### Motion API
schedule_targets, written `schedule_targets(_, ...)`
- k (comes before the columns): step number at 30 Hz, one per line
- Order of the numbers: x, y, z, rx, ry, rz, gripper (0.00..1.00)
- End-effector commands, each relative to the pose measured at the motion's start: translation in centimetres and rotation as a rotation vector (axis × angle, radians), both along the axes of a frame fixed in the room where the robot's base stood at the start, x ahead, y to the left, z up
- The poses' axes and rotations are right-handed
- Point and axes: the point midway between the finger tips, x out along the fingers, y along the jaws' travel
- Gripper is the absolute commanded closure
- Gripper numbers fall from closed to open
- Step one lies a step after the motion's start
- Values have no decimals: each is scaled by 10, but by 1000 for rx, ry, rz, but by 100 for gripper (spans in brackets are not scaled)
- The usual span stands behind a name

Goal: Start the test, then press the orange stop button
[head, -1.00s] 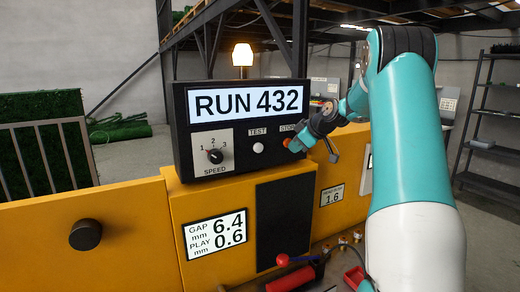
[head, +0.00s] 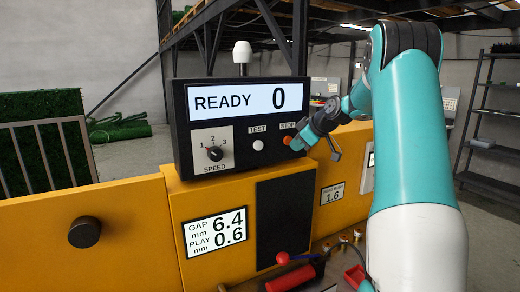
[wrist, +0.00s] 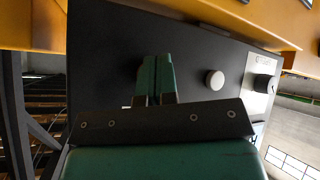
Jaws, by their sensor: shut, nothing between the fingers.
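The black control box (head: 240,168) has a display (head: 250,101) reading READY 0. The white TEST button (head: 258,145) sits below it and also shows in the wrist view (wrist: 214,80). The orange STOP button (head: 287,140) is at the box's right, partly covered by my gripper. My gripper (head: 296,143) is shut and empty, its fingertips right at the STOP button; whether they touch it I cannot tell. In the wrist view the closed fingers (wrist: 155,76) point at the black panel and the STOP button is hidden.
The SPEED knob (head: 215,154) is left of the TEST button. A pale lamp (head: 242,54) on top is unlit. Below are a yellow housing (head: 230,200), a gap display (head: 215,233), a red ball knob (head: 282,259) and a red tray (head: 355,277).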

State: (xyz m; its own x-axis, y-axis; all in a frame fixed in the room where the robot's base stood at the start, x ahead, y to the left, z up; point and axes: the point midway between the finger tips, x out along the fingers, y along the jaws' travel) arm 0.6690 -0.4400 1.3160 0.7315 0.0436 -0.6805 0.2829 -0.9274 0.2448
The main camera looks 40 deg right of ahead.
Motion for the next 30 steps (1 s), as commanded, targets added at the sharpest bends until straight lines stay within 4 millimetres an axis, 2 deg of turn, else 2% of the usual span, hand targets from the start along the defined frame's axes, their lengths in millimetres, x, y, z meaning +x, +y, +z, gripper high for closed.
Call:
schedule_targets(13,-7,2,-1,0,0,0,100)
schedule_targets(24,-42,11,-2,0,0,-1,100)
schedule_targets(30,-52,13,-1,0,1,-1,100)
